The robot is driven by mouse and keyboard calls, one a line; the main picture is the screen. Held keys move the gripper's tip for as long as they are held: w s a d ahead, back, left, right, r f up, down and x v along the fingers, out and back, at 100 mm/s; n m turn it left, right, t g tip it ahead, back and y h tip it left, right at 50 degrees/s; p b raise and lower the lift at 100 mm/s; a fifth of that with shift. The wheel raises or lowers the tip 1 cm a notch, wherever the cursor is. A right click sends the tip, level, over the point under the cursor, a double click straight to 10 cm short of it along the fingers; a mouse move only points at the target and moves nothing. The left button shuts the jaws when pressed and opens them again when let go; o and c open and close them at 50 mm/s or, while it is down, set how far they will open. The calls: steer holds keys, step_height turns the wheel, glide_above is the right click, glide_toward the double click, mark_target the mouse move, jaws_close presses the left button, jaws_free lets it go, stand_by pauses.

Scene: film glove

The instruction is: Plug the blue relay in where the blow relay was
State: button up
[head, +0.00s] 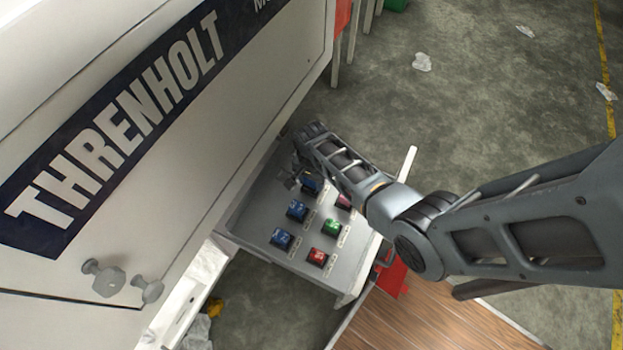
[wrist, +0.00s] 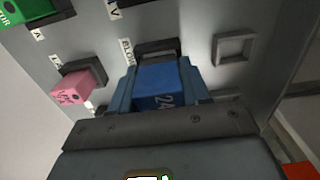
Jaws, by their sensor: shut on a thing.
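The socket's rim shows behind the relay; I cannot tell whether the relay is fully seated. In the head view my gripper (head: 295,178) is at the far end of the relay panel (head: 255,215), partly hidden by my arm. A blue relay (head: 311,184) shows right beside it.
A pink relay (wrist: 80,88) stands in a socket left of the held relay, and an empty grey socket (wrist: 235,48) is to its right. More blue relays (head: 297,210), a green relay (head: 331,227) and a red relay (head: 317,257) are nearby. The THRENHOLT cabinet wall (head: 190,120) rises close at left.

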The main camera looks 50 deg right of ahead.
steer(key=shift+f+b, duration=0.5)
steer(key=shift+f, duration=0.05)
steer(key=shift+r, duration=0.15)
steer(key=shift+r+p, duration=0.45)
steer(key=shift+p, duration=0.2)
steer(key=shift+d, duration=0.1)
stand_by(1.5)
steer(key=shift+f+b, duration=0.3)
steer(key=shift+f, duration=0.25)
steer(key=o, duration=1.2)
steer(key=shift+o, duration=0.2)
steer(key=shift+r+p, duration=0.85)
steer(key=shift+r, duration=3.05)
